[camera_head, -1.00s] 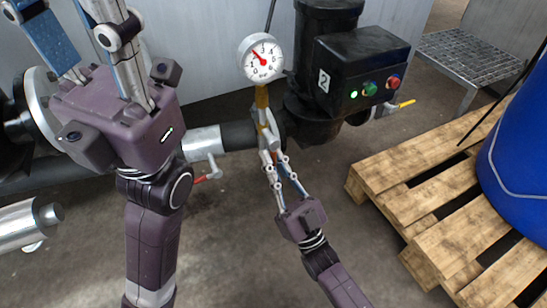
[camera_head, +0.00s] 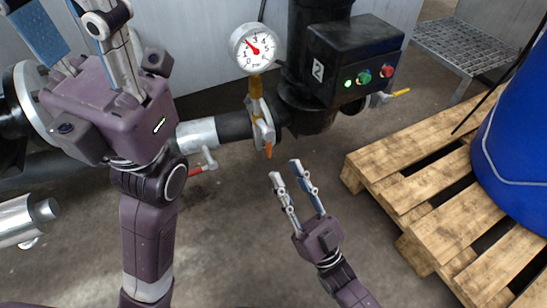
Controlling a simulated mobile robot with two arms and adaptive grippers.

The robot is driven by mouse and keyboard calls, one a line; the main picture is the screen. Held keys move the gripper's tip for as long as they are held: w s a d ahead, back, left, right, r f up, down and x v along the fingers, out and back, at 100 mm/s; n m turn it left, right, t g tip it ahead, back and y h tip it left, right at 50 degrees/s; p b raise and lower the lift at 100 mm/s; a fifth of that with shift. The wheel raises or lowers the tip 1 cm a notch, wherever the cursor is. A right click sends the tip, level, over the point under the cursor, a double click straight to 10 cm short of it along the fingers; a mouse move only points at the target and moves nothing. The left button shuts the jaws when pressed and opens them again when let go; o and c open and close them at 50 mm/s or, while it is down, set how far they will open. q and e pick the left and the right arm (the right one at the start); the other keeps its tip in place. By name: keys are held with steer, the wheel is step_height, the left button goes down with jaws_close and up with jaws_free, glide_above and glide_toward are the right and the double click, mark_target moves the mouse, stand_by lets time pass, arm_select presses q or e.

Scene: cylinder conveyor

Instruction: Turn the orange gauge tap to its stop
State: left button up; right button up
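The orange gauge tap (camera_head: 267,149) is a small handle on the fitting under the round white gauge (camera_head: 253,49). It hangs roughly downward, with its orange end in clear view. The gauge's red needle points to the upper left. My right gripper (camera_head: 285,170) is below and right of the tap, its two fingers apart and empty, with a gap to the handle. My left gripper (camera_head: 72,25) is large at the upper left, away from the tap. Its fingers are spread, and their tips are partly cut off by the top edge.
A black box with a green light and green and red buttons (camera_head: 357,55) is right of the gauge. A dark pipe (camera_head: 234,127) runs behind the tap. A red-handled valve (camera_head: 203,163) is at its left. A wooden pallet (camera_head: 420,170) with a blue drum (camera_head: 520,150) stands right.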

steer(key=s+d, duration=0.4)
steer(key=s, duration=0.1)
steer(key=shift+s+d, duration=0.2)
steer(key=shift+d, duration=0.1)
stand_by(1.1)
